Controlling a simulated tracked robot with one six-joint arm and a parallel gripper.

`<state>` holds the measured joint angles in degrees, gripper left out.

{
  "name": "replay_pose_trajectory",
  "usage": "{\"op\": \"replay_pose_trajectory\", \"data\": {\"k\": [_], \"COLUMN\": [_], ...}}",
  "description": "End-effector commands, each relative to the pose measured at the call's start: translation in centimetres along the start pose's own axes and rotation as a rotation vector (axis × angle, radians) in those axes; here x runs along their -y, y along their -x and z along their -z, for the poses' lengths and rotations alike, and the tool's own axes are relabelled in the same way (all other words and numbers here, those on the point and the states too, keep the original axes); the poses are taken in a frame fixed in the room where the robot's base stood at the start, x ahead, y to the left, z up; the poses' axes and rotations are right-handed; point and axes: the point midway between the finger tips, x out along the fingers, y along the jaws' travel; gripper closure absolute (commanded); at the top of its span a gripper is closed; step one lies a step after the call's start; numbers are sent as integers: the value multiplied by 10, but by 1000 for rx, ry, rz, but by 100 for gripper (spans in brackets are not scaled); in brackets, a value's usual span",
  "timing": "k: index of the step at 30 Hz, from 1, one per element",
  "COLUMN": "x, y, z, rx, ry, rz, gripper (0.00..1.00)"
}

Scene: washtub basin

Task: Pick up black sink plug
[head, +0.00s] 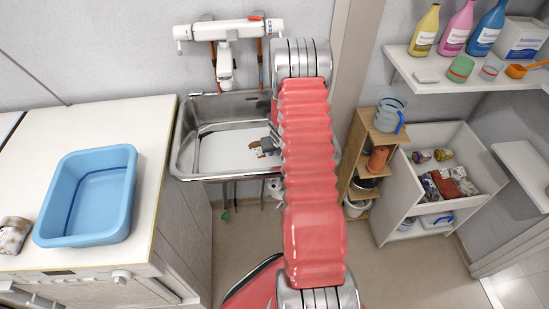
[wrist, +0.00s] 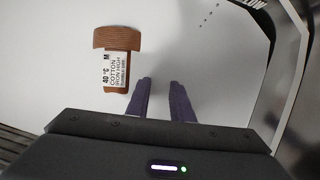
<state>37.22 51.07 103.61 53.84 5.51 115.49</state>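I cannot make out a black sink plug in either view. My gripper (wrist: 160,88) reaches down into the metal sink basin (head: 186,160). Its two dark purple fingers are apart, with only white basin floor between them. A brown piece with a white printed care label (wrist: 115,70) lies on the basin floor, just left of and ahead of the fingertips, apart from them. It also shows in the head view (head: 257,149), beside my gripper (head: 270,145). My red arm hides the right part of the basin in the head view.
A white tap (head: 225,65) stands over the back of the basin. A blue tub (head: 128,185) and a can (head: 13,236) are on the white counter at left. At right are a wooden rack (head: 357,150), an open white bin (head: 400,205) and a bottle shelf (head: 440,85).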

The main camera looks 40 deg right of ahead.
Motion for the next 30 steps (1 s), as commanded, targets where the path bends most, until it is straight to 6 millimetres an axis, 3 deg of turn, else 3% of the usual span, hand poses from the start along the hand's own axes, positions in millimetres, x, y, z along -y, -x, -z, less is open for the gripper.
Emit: {"op": "replay_pose_trajectory", "data": {"k": [17, 26, 30], "x": [0, 0, 0], "y": [-2, -2, -2], "z": [0, 0, 0], "rx": [0, 0, 0], "ry": [1, 0, 0], "rz": [0, 0, 0], "gripper": [80, 100, 100]}}
